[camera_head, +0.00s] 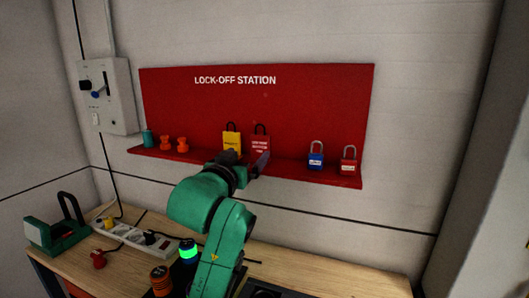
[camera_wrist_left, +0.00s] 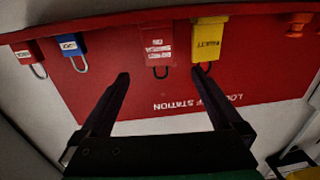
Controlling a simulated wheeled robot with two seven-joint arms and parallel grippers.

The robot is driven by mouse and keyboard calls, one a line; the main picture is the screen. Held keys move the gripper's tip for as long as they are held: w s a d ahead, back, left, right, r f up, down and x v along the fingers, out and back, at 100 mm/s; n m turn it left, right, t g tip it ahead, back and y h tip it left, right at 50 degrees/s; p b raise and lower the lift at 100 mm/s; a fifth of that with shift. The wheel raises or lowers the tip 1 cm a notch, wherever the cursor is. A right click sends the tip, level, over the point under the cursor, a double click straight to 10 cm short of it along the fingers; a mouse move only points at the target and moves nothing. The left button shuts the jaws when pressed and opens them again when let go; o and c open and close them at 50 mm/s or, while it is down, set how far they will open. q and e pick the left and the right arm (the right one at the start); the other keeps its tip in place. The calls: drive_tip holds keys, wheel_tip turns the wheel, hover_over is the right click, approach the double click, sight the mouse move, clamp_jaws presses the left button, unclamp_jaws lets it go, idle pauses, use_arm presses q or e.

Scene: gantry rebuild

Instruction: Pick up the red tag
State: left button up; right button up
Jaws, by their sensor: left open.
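The red tag (camera_head: 261,144) with white print and a dark loop stands on the red lock-off shelf, just right of the yellow tag (camera_head: 231,142). My left gripper (camera_head: 247,163) is in front of and below the red tag, with its finger covering part of the tag's lower edge. In the left wrist view, which is upside down, the open gripper (camera_wrist_left: 161,76) has the red tag (camera_wrist_left: 157,42) beyond and between its fingertips. One fingertip overlaps the loop of the yellow tag (camera_wrist_left: 208,40); whether they touch cannot be told. My right gripper is not in view.
On the shelf (camera_head: 200,160) stand a blue padlock (camera_head: 316,159) and a red padlock (camera_head: 348,163) to the right, and orange pieces (camera_head: 182,145) to the left. A power strip (camera_head: 135,236) and green-lit item (camera_head: 188,250) are on the bench below.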

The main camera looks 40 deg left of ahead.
sight(260, 140)
use_arm(q)
drive_tip(key=p+x, duration=0.2)
drive_tip(key=x, duration=0.1)
drive_tip(key=p+x, duration=0.2)
drive_tip(key=x, duration=0.2)
drive_tip(key=r+p+x, duration=0.1)
drive_tip(key=p+x, duration=0.1)
drive_tip(key=x, duration=0.2)
drive_tip(key=shift+w, duration=0.15)
drive_tip(key=shift+f, duration=0.1)
drive_tip(key=c, duration=1.4)
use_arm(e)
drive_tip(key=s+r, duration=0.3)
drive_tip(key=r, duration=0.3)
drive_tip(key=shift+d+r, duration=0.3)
